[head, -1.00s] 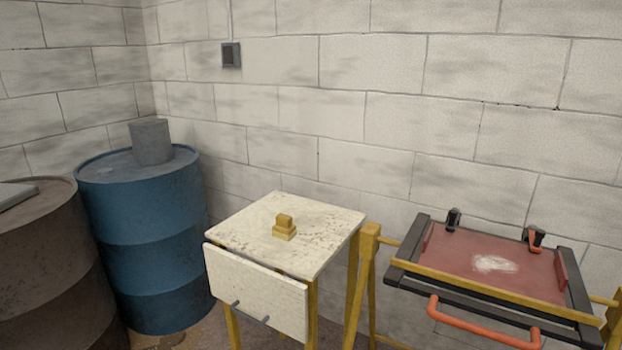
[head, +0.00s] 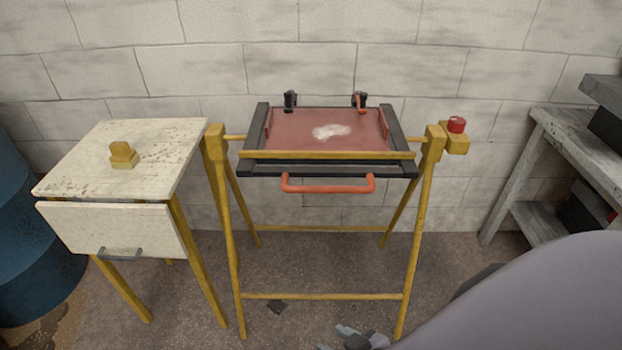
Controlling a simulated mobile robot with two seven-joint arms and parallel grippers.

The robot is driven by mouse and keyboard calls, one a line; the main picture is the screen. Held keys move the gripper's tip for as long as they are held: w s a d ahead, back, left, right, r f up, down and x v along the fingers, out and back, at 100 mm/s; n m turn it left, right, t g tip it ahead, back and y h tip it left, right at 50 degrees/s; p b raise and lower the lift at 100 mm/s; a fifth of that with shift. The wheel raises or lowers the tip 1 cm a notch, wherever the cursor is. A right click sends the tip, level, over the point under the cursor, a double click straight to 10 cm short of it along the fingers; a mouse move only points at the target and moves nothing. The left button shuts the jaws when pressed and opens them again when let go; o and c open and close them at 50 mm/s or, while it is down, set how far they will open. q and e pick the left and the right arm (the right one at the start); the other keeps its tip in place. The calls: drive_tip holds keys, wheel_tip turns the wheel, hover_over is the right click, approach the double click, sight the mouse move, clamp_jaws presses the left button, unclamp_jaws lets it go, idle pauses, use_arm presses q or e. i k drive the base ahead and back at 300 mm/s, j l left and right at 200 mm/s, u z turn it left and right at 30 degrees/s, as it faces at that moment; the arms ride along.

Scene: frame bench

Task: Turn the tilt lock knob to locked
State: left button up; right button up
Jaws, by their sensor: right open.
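The red tilt lock knob (head: 456,124) sits on a yellow block at the right top corner of the yellow frame (head: 326,297). Whether it is locked cannot be told at this size. The frame holds a tilting tray with a reddish bed (head: 290,130), dark side rails and an orange handle (head: 328,187). My right gripper (head: 345,338) shows at the bottom edge, open, partly cut off, well below and left of the knob and apart from it. My left gripper is out of view.
A small white table (head: 75,180) with a yellow block (head: 123,154) stands left of the frame. A blue drum (head: 30,240) is at the far left. A grey shelf bench (head: 570,140) stands at right.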

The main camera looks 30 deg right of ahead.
sight(456, 126)
drive_tip(key=z, duration=1.15)
